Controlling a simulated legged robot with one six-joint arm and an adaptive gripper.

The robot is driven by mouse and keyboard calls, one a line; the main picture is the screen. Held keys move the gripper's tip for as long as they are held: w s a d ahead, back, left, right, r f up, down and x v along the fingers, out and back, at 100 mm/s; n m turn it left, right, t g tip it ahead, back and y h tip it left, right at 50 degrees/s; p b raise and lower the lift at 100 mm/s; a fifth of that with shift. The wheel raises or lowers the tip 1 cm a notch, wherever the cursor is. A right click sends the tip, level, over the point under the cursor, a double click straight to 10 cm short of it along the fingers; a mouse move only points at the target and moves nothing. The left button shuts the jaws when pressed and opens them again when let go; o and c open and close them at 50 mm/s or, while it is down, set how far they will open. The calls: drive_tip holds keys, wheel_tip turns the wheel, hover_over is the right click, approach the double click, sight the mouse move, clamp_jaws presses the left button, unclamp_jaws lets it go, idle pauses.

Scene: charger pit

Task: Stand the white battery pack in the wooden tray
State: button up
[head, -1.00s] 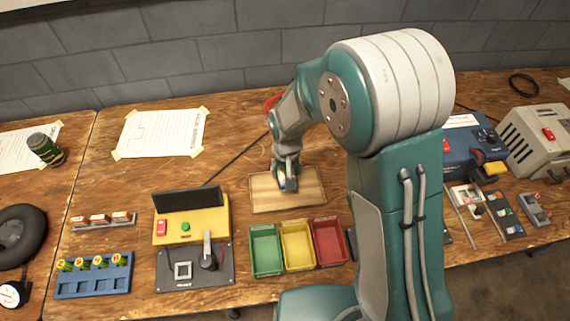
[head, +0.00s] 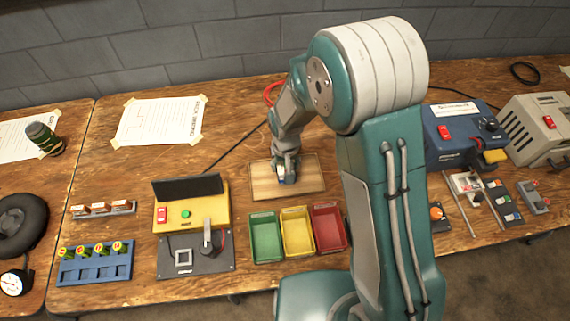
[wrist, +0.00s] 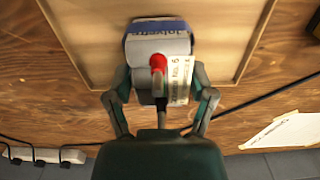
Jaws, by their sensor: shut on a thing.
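The wooden tray (head: 308,181) lies flat on the bench behind the colored bins. My gripper (wrist: 160,98) is over it, shut on the white battery pack (wrist: 155,45). The pack has a blue band with lettering, a red knob-like part and a paper label with print. In the head view the pack (head: 281,178) is a small white and blue patch below my fingers, within the tray's outline. Its lower end is hidden, so I cannot tell whether it touches the tray floor.
Green (head: 265,237), yellow (head: 297,231) and red (head: 328,226) bins stand just in front of the tray. A yellow and black tester (head: 190,222) is to the left. A blue power unit (head: 458,134) is at the right. A black cable runs behind the tray.

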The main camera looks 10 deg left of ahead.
drive_tip(key=shift+f, duration=0.75)
idle(1.3)
drive_tip(key=o, duration=1.3)
drive_tip(key=shift+c, duration=0.2)
drive_tip(key=shift+r, duration=3.5)
